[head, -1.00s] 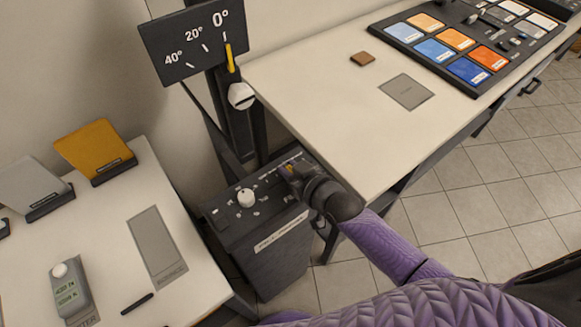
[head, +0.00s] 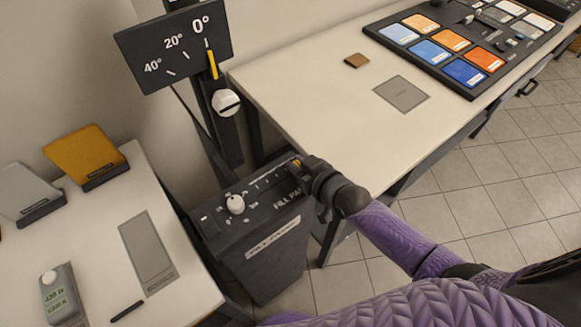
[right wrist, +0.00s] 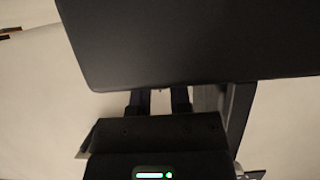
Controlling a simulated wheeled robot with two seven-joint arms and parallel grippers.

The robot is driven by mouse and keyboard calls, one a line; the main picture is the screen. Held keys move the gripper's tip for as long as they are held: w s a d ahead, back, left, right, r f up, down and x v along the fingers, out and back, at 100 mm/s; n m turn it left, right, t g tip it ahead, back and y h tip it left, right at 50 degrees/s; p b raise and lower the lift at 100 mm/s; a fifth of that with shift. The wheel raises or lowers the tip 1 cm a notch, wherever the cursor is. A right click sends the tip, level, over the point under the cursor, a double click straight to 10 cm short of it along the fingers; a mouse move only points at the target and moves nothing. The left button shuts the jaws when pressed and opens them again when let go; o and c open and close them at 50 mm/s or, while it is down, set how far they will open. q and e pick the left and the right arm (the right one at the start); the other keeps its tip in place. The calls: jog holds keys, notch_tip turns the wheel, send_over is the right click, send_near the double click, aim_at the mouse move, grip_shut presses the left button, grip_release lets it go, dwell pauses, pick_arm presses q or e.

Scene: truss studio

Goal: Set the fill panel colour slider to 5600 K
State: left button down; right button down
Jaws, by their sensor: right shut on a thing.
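The fill panel (head: 262,235) is a dark box between the two tables in the head view, with a labelled front and a tick scale on its sloped top. A round white knob (head: 235,204) sits at the left of that top. My right gripper (head: 301,168) is shut on the colour slider at the right part of the scale. Only a small yellow bit (head: 297,162) shows beside the fingers; the rest of the slider and the value under it are hidden. In the right wrist view the fingers (right wrist: 158,102) run under a dark surface. My left gripper is not in view.
A dark dial board (head: 172,45) with a yellow pointer near 0° and a white knob (head: 226,102) stand behind the panel. The right table (head: 320,110) edge is close to my right gripper. The left table (head: 185,275) holds swatches and a meter (head: 58,296).

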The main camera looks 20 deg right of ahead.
jog(key=shift+w+d, duration=0.1)
jog(key=shift+d, duration=0.3)
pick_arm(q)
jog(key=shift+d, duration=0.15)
pick_arm(e)
jog(key=c, duration=1)
grip_release()
jog(key=o, duration=0.4)
jog(key=shift+d, duration=0.15)
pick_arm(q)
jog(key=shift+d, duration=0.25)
pick_arm(e)
jog(key=shift+o, duration=0.2)
